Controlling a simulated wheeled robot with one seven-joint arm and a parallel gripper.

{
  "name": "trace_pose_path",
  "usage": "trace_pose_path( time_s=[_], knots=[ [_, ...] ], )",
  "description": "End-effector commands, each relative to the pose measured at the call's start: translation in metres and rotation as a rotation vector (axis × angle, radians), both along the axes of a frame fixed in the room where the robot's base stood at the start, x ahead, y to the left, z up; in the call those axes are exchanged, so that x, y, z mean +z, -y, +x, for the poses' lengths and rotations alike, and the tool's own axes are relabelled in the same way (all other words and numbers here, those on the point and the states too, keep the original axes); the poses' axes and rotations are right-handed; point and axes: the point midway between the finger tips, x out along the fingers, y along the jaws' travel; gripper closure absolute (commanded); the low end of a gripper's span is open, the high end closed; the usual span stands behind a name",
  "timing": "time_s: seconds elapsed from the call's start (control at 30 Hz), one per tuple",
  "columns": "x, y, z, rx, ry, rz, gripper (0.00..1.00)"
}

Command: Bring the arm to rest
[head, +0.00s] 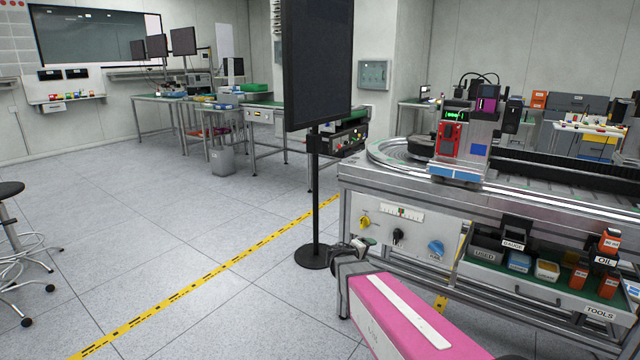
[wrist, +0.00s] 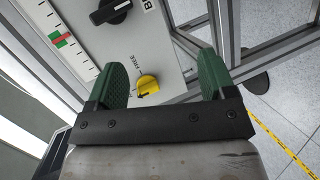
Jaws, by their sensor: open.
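My arm reaches in from the bottom of the head view as a pink link with a white strip. My gripper (head: 350,246) is a small dark shape at its far end, in front of the left part of the workbench's control panel (head: 400,252). In the wrist view my gripper (wrist: 163,76) shows two green fingers spread apart with nothing held. A yellow knob (wrist: 148,84) on the panel appears between the fingers; I cannot tell how far beyond them it is. The yellow knob also shows in the head view (head: 365,221), above my gripper.
The panel carries a black knob (head: 398,237) and a blue knob (head: 435,248). A tool shelf (head: 545,290) with labelled bins is at right. A dark screen on a stand (head: 316,200) rises left of the bench. Open floor lies left, crossed by a yellow line (head: 215,270).

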Motion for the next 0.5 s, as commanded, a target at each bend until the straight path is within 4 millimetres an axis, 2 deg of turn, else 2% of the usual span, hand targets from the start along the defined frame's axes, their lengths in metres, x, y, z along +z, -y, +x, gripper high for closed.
trace_pose_path(
  time_s=[0.03,0.1,0.23,0.37,0.5],
  knots=[
    [-0.004,0.012,-0.019,-0.048,-0.026,0.06,0.23],
    [-0.015,0.024,-0.04,-0.115,-0.072,0.154,0.23],
    [-0.033,0.038,-0.082,-0.232,-0.159,0.341,0.23],
    [-0.049,0.041,-0.124,-0.331,-0.249,0.537,0.23],
    [-0.059,0.033,-0.166,-0.417,-0.344,0.758,0.23]
  ],
)
